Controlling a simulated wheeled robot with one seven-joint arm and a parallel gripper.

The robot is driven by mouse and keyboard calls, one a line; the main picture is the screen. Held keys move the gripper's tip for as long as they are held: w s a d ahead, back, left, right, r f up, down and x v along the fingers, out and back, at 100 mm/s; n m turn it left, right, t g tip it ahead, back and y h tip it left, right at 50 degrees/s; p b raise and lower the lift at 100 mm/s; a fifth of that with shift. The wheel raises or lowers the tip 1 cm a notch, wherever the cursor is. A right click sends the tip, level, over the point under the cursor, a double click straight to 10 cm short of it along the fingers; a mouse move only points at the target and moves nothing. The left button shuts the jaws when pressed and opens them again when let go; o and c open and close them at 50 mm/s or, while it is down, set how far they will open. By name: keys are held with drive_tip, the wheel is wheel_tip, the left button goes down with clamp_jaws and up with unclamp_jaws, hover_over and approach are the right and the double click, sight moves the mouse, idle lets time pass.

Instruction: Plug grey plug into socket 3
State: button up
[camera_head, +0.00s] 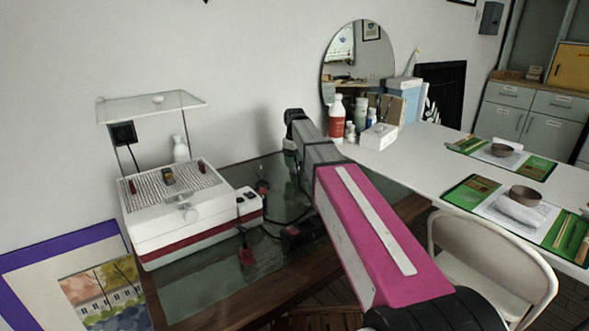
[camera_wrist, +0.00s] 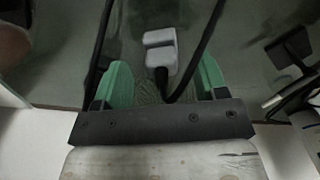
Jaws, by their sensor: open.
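The grey plug (camera_wrist: 161,58) shows in the wrist view as a pale grey block with a dark lead at its near end. My gripper (camera_wrist: 161,78) has two green fingers spread wide, one on each side of the plug. I see a gap on both sides, and neither finger touches it. How far below the fingers the plug lies is hard to tell. In the head view my pink and grey arm reaches over the dark glass table top, and the fingers and grey plug are hidden. I cannot make out socket 3 with certainty.
A white box machine (camera_head: 188,226) with a red band stands on the glass table (camera_head: 195,290). A dark red plug (camera_head: 246,256) and black leads lie beside it. A dark block (camera_wrist: 290,48) is at right in the wrist view. A white table (camera_head: 420,163) stands at right.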

wheel_tip(320, 180, down, 3)
drive_tip(key=shift+s+f, duration=0.1)
idle(0.3)
drive_tip(key=c, duration=1)
drive_tip(key=shift+o, duration=0.2)
drive_tip(key=shift+r, duration=0.2)
drive_tip(key=shift+r, duration=0.7)
wheel_tip(320, 180, up, 3)
drive_tip(key=shift+s+a+f, duration=0.1)
drive_tip(key=shift+a, duration=0.05)
drive_tip(key=s+a+r, duration=0.6)
drive_tip(key=s+a, duration=0.1)
drive_tip(key=a, duration=0.1)
drive_tip(key=shift+s+a+r, duration=0.15)
drive_tip(key=shift+s+r, duration=0.1)
drive_tip(key=shift+s, duration=0.1)
